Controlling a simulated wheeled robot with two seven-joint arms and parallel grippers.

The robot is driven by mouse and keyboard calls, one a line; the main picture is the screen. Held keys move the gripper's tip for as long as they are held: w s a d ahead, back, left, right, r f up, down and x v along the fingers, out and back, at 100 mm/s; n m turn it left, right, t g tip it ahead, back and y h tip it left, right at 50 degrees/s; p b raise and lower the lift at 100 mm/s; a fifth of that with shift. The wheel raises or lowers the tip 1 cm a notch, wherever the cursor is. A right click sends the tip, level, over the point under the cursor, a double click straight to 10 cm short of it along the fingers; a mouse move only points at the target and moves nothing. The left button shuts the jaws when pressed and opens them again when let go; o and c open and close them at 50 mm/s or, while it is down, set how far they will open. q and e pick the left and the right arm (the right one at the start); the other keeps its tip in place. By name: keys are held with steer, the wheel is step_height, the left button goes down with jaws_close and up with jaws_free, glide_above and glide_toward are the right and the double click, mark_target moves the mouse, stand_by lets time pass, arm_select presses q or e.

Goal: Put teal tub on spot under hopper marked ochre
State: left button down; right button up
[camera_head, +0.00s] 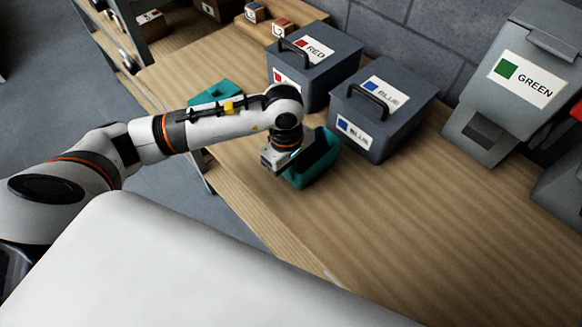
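A teal tub (322,172) is on or just above the wooden bench, in front of the blue-labelled box. My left gripper (297,163) is at the tub's near left side and covers part of its rim. Its fingertips are hidden, so I cannot tell whether it grips the wall or whether the tub is lifted. A second teal piece (215,92), perhaps another tub, lies farther left, partly behind my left arm. A grey hopper labelled GREEN (515,85) stands at the right. No ochre-marked hopper shows. My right gripper is out of view.
Grey handled boxes labelled RED (318,75) and BLUE (385,110) stand behind the tub. Small wooden lettered blocks (255,12) lie at the back. The wooden bench (440,220) is clear at the front right. A red part shows at the right edge.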

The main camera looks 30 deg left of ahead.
arm_select(q)
steer(key=shift+f, duration=0.15)
steer(key=c, duration=1.7)
jaws_free()
